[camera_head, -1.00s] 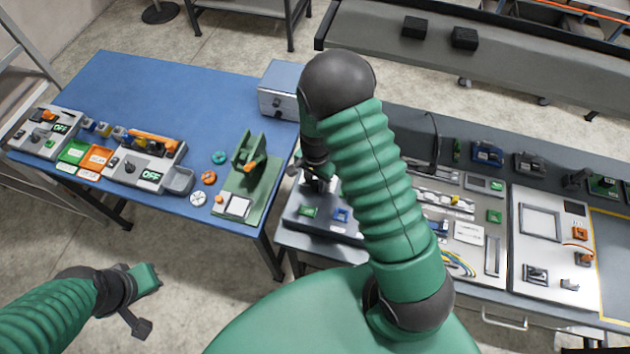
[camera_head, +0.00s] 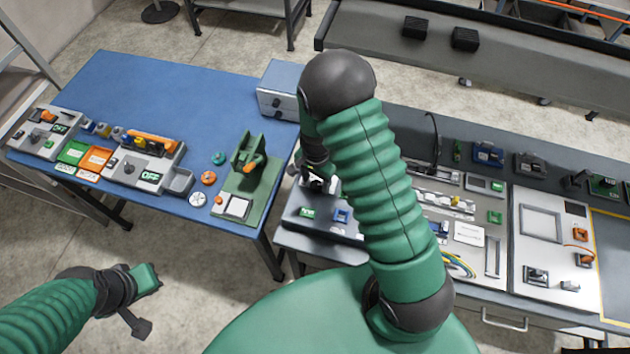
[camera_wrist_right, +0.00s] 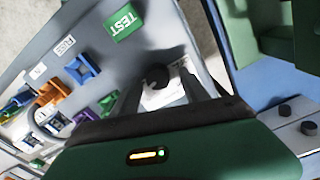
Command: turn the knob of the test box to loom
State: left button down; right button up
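The test box (camera_head: 296,222) stands at the left end of the grey bench, partly hidden by my right arm in the head view. In the right wrist view its green TEST label (camera_wrist_right: 122,22) shows, with a black knob (camera_wrist_right: 157,76) on a white dial plate (camera_wrist_right: 165,96). My right gripper (camera_head: 316,181) is over the box. In the right wrist view its grey fingers (camera_wrist_right: 163,82) are apart, one on each side of the knob, with white plate visible between. Contact cannot be told. My left gripper (camera_head: 146,301) hangs over the floor, away from both tables; its finger opening is unclear.
A blue table (camera_head: 180,85) on the left bears a green stand (camera_head: 250,165), small discs and two OFF-display boxes (camera_head: 145,165). A blue-grey box (camera_head: 278,90) stands behind my right gripper. Panels with fixtures (camera_head: 540,220) fill the bench to the right.

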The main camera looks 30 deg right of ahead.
aim_at(316, 182)
jog(key=shift+d, duration=0.1)
notch_tip(316, 182, up, 17)
jog(key=b, duration=0.2)
jog(key=shift+f, duration=0.2)
jog(key=shift+w, duration=0.1)
